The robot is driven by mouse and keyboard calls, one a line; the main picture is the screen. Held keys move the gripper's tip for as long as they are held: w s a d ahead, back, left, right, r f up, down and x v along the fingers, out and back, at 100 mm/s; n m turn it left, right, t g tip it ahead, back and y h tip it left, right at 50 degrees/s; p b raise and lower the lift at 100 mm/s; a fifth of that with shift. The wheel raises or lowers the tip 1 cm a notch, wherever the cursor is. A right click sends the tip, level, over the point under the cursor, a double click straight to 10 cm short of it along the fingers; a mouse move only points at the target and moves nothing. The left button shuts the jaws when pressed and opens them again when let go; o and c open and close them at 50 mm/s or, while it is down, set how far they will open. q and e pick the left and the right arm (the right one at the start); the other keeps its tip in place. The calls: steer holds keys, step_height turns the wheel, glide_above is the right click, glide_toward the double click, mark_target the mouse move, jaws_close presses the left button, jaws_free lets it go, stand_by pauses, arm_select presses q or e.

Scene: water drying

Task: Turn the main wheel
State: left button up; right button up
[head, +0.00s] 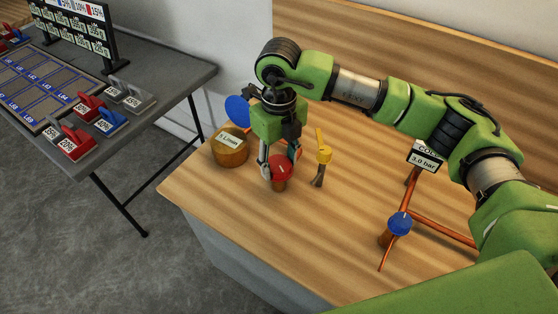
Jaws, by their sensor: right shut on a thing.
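A red wheel (281,168) sits low on a copper-coloured valve body on the wooden bench. My right gripper (278,162) points down over it, its fingers at either side of the wheel, shut on it. The fingers partly hide the wheel and its pipe. Another wheel, blue (400,223), stands on copper pipes farther right, apart from the gripper. No label visible tells which one is the main wheel. My left gripper is not in view.
A yellow lever (323,148) stands close right of my right gripper. A round wooden block (229,150) with a label and a blue disc (237,109) are at its left. A pressure sign (425,156) stands at right. A grey table (150,82) holds coloured tags and a board.

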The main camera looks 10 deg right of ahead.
mark_target(279, 164)
steer(key=shift+r, duration=0.1)
steer(key=o, duration=1.1)
step_height(279, 164, up, 12)
